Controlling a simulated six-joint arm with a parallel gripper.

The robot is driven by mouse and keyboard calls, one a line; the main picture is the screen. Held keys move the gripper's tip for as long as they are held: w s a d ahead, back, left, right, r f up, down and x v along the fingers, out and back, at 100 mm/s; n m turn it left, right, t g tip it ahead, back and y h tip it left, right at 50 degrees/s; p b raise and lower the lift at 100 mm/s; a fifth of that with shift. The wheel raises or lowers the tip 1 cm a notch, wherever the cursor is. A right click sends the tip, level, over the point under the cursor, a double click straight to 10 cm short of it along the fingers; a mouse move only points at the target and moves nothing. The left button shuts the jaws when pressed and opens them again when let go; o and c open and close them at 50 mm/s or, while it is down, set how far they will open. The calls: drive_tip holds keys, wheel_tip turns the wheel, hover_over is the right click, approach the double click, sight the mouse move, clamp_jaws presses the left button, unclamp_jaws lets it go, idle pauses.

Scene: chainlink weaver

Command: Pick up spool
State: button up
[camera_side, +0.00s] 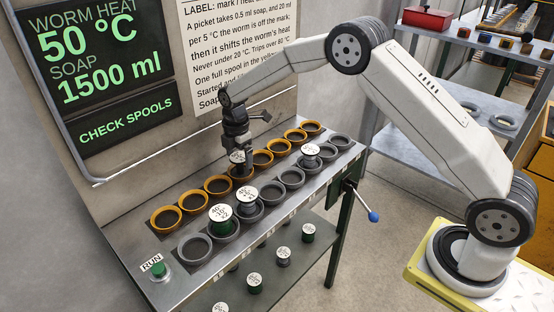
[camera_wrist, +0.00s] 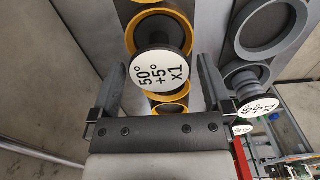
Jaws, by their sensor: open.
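A spool with a white top marked "50° +5° x1" (camera_wrist: 163,70) stands in a yellow ring of the back row. In the side view its white top (camera_side: 237,157) shows just under my gripper (camera_side: 238,165), partly covered by the fingers. In the wrist view my gripper (camera_wrist: 160,85) is open, with one finger on each side of the spool and a visible gap to both. The lower part of the spool is hidden beneath its top.
In the grey front row stand a green spool (camera_side: 220,212), another spool (camera_side: 246,194) beside it, and one farther right (camera_side: 310,150). Several spools sit on the lower shelf (camera_side: 318,262). A RUN button (camera_side: 158,270) is at the near end. The sign wall rises behind.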

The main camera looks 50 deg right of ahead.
drive_tip(key=shift+f, duration=0.75)
drive_tip(key=c, duration=1.2)
drive_tip(key=shift+r, duration=0.2)
